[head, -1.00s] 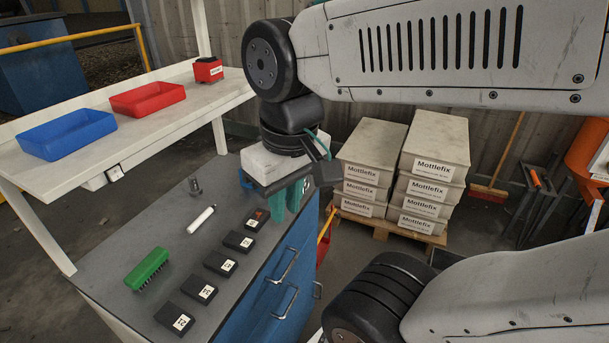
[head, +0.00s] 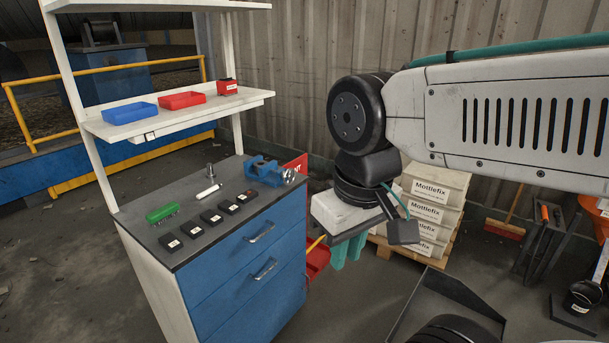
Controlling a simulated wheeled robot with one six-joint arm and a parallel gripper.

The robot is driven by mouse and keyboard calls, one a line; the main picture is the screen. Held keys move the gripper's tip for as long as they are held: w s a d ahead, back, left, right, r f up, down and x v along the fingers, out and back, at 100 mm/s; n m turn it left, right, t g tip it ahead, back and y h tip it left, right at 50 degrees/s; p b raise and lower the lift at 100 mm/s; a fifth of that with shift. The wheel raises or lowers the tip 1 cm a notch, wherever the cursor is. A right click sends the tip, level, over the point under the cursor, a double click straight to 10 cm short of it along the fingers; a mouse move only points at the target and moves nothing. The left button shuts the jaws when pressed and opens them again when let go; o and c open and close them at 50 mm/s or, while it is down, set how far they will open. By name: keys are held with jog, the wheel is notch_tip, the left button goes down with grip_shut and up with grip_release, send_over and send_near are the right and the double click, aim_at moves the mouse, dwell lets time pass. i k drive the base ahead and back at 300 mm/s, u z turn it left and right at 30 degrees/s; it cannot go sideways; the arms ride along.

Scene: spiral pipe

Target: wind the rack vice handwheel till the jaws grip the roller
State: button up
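The blue vice (head: 264,171) stands at the back right corner of the grey bench top. A metallic part shows at its right end; at this size I cannot tell whether it is the handwheel. The jaws are too small to tell how far apart they are, or whether a roller is between them. A white cylinder with dark ends (head: 208,191) lies on the bench left of the vice. My gripper (head: 347,257), with teal fingers pointing down, hangs right of the bench, apart from the vice. The gap between its fingertips is unclear; I see nothing held.
A green brush (head: 162,212) and several black labelled blocks (head: 211,216) lie on the bench. A shelf above carries a blue tray (head: 130,113), a red tray (head: 182,100) and a red box (head: 227,88). Stacked Mottlefix boxes (head: 436,190) stand behind my gripper.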

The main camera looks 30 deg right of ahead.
aim_at(287, 175)
jog(key=z, duration=0.45)
jog(key=i, duration=1)
jog(key=z, duration=0.05)
